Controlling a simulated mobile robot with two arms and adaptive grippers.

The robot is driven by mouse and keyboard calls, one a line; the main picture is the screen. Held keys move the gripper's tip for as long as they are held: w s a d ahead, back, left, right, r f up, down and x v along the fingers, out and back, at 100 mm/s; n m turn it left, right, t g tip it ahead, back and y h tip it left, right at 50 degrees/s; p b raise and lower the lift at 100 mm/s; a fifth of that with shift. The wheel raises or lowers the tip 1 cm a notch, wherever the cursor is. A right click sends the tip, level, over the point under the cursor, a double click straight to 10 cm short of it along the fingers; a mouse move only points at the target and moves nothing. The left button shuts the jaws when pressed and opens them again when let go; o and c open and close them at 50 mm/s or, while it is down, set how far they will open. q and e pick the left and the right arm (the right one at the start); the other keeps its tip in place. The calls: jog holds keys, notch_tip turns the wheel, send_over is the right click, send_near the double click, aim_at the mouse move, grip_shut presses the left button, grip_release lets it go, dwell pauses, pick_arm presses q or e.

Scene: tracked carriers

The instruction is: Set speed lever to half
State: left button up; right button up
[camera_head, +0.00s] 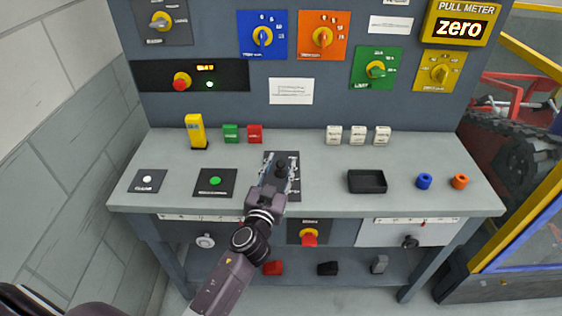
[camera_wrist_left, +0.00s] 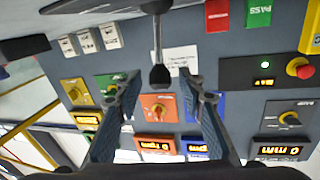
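The speed lever (camera_head: 281,167) stands on a dark labelled plate (camera_head: 294,190) in the middle of the grey bench top. Its thin rod and black knob (camera_wrist_left: 160,76) show in the left wrist view. My left gripper (camera_head: 275,174) is over the plate at the lever and hides part of both. In the left wrist view my left gripper (camera_wrist_left: 158,80) is open, one finger on each side of the knob, with gaps visible on both sides. The lever's exact setting against the labels cannot be read. My right gripper is not in view.
A yellow post (camera_head: 196,131), a green block (camera_head: 231,134) and a red block (camera_head: 255,134) stand behind left. The dial panel (camera_head: 330,86) rises behind.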

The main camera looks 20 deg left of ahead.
pick_arm(q)
jog(key=shift+w+a, duration=0.1)
jog(key=shift+w, duration=0.3)
jog(key=shift+c, duration=0.6)
grip_shut()
